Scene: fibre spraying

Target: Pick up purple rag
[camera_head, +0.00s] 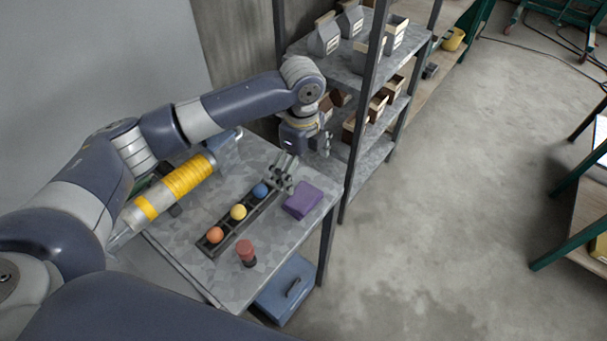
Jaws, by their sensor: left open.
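The purple rag (302,200) lies folded on the grey table, near its right edge and beside a dark tray of balls. My left gripper (306,146) is open above the back right part of the table, beyond the rag in the picture and apart from it. The left arm reaches over the table from the left. Its fingers are small and partly hidden by the wrist. My right gripper is out of view.
The tray (225,226) holds orange, yellow and blue balls. A red-topped piece (246,252) stands in front. Grey metal parts (283,172) are near the rag. A shelf rack (365,150) stands close behind the gripper.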

